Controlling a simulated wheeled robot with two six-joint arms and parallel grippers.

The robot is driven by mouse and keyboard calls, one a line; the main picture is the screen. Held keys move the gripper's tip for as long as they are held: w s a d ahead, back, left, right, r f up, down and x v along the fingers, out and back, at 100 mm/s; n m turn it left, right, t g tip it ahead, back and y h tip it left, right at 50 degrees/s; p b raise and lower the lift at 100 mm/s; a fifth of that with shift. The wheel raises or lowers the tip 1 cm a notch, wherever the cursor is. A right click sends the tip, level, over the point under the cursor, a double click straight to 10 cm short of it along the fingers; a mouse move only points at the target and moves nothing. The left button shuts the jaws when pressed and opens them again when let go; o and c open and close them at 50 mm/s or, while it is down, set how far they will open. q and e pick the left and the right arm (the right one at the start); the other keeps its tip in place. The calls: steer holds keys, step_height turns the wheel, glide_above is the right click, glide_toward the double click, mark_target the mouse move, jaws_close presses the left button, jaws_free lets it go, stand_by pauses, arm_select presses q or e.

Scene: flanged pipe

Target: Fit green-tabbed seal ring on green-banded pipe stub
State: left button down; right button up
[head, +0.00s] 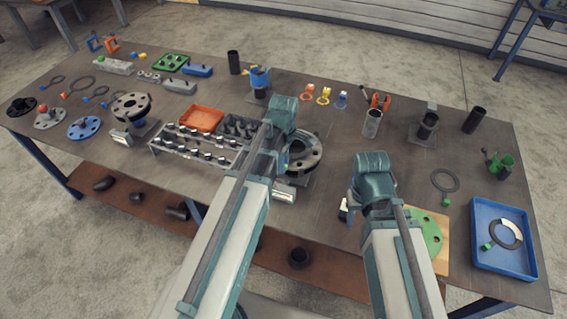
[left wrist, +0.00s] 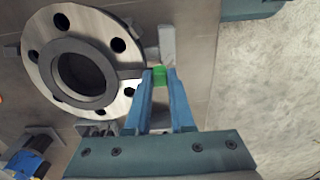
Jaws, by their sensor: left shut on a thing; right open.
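My left gripper (left wrist: 159,74) is shut on the small green tab (left wrist: 160,77) of a dark seal ring (left wrist: 112,90). The ring lies over the face of a round steel flange (left wrist: 38,62) with several bolt holes, around its dark bore, in the left wrist view. I cannot tell whether ring and flange touch. In the head view the flanged pipe stub (head: 305,157) stands just right of my left arm's end, which partly covers it; no green band can be made out. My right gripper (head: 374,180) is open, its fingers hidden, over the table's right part.
A blue tray (head: 476,262) at the right holds a ring with a green tab. Another dark ring (head: 445,171) lies behind it. A green flange plate (head: 431,235) lies beside my right arm. A bolt rack (head: 196,147) and a second flange (head: 131,108) stand left.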

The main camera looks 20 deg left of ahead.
arm_select(q)
steer(key=shift+f+b, duration=0.25)
steer(key=shift+b, duration=0.05)
stand_by(0.4)
steer(key=shift+f, duration=0.2)
steer(key=c, duration=0.7)
jaws_free()
steer(key=shift+r, duration=0.15)
step_height(320, 180, up, 14)
steer(key=p, duration=1.3)
steer(key=shift+f, duration=0.2)
steer(key=shift+p, duration=0.35)
